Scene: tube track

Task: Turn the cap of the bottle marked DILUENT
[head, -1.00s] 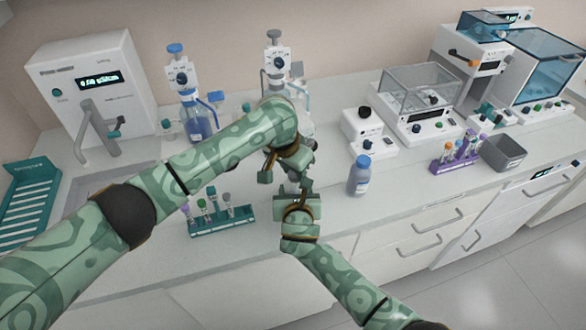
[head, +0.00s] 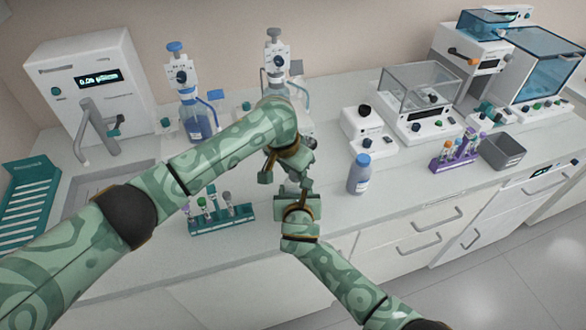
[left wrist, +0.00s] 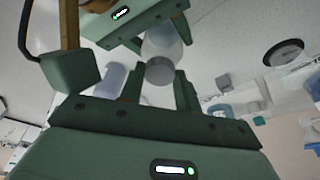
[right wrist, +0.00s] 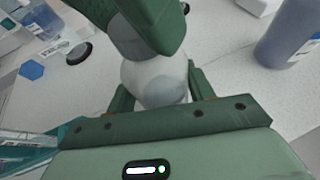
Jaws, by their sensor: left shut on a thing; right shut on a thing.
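A pale, translucent bottle with a grey cap is held between my two grippers above the counter front. In the left wrist view my left gripper (left wrist: 160,92) is shut on the grey cap (left wrist: 160,70), with the pale bottle body (left wrist: 163,42) beyond it. In the right wrist view my right gripper (right wrist: 155,98) is shut around the bottle body (right wrist: 152,82). In the head view my left gripper (head: 287,172) is just above my right gripper (head: 296,200), and they hide most of the bottle. No marking on it is readable.
A blue-capped bottle (head: 360,175) stands to the right of my grippers. A green tube rack (head: 222,220) stands left, below my left arm. Two dispenser bottles (head: 197,122) (head: 278,65) stand behind. A purple rack (head: 455,155) and grey bin (head: 503,152) are at right.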

